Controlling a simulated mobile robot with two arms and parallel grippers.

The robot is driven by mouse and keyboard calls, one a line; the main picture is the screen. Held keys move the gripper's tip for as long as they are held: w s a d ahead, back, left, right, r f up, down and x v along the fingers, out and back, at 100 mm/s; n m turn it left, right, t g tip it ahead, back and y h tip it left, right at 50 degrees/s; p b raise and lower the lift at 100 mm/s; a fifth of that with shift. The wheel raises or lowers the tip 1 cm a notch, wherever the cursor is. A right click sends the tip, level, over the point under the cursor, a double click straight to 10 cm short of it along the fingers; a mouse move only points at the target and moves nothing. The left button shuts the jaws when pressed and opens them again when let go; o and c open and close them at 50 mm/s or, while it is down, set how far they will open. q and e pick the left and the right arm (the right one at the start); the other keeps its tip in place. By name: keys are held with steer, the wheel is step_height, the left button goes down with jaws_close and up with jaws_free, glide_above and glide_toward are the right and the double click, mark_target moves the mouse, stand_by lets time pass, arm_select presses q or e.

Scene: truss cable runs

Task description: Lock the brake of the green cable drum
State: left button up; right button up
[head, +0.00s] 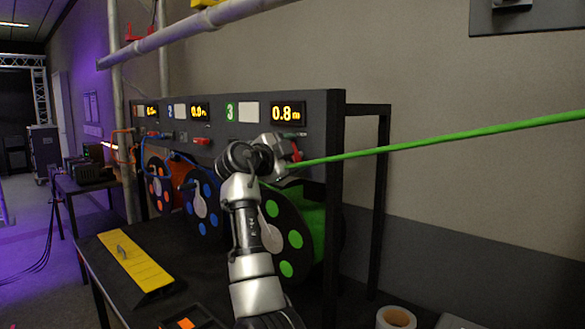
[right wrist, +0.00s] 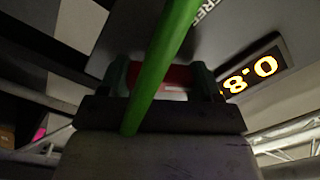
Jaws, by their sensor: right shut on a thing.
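The green cable drum (head: 296,239), a black disc with green spots, stands below the panel marked 3, partly hidden by my right arm. My right gripper (head: 288,152) is up at the panel beneath the 0.8 m display. It is shut on a red part (head: 297,151), which looks like the brake lever; the red also shows between the fingers in the right wrist view (right wrist: 172,80). Its exact position is hidden by the gripper. The green cable (head: 440,138) runs from beside the gripper off to the right, and crosses close before the right wrist camera (right wrist: 160,65). My left gripper is out of view.
Blue (head: 203,203) and orange (head: 160,185) drums stand to the left, with a red lever (head: 201,141) above the blue one. A yellow-topped ramp (head: 133,262) lies on the black table. A tape roll (head: 396,318) sits at the lower right. The frame's black post (head: 335,180) stands right of the gripper.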

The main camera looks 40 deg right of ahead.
steer(key=m+b, duration=0.1)
steer(key=m, duration=0.2)
steer(key=shift+f+m+b, duration=0.15)
steer(key=shift+m+b, duration=0.15)
steer(key=shift+s+m+b, duration=0.1)
steer(key=shift+m+b, duration=0.35)
steer(key=shift+m, duration=0.95)
steer(key=o, duration=0.9)
steer(key=shift+s, duration=0.1)
steer(key=a, duration=0.3)
steer(key=a+b, duration=0.1)
steer(key=a, duration=0.3)
steer(key=s+a+b, duration=0.1)
steer(key=a, duration=0.3)
steer(key=shift+w+d, duration=0.1)
